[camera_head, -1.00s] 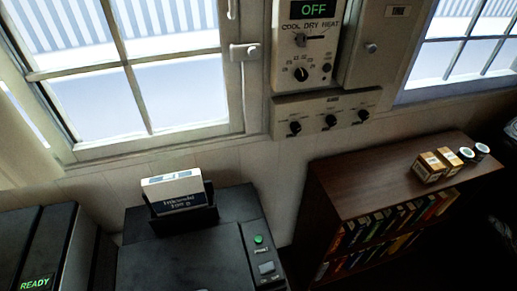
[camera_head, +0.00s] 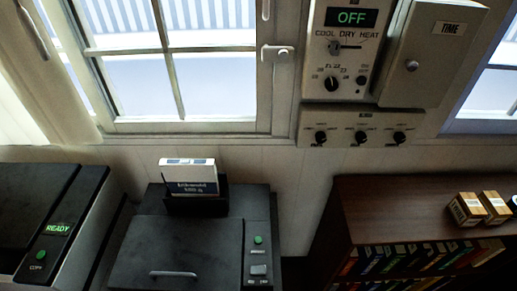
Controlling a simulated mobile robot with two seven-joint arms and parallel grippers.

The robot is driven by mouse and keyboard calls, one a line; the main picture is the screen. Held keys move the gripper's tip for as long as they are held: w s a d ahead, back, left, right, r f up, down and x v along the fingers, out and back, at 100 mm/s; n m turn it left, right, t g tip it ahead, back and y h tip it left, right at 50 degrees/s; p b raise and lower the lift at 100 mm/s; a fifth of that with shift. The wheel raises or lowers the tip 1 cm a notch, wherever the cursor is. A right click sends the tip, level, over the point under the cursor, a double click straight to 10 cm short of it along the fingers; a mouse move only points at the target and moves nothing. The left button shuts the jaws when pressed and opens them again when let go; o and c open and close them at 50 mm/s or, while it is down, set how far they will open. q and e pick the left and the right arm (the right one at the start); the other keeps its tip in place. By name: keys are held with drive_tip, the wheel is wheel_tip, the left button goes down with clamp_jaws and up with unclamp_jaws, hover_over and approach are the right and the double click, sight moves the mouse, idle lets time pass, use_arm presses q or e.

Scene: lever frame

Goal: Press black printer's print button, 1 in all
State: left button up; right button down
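The black printer (camera_head: 188,250) stands low in the middle of the head view, with a handle on its lid and a paper pack (camera_head: 188,177) upright in its rear holder. Its right-hand control strip carries a round green button (camera_head: 258,240), with a label below it too small to read now, and a grey switch or pad under that. Another dark machine (camera_head: 30,205) at the left shows a lit READY display (camera_head: 58,229) and a green button (camera_head: 41,254). Neither of my grippers shows in the view.
A wooden bookshelf (camera_head: 400,208) stands at the right, with small boxes (camera_head: 467,209) on top. A wall control unit (camera_head: 345,50) reading OFF, a cabinet (camera_head: 425,60) and a knob panel (camera_head: 360,128) hang above. A window (camera_head: 180,80) is behind the printer.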

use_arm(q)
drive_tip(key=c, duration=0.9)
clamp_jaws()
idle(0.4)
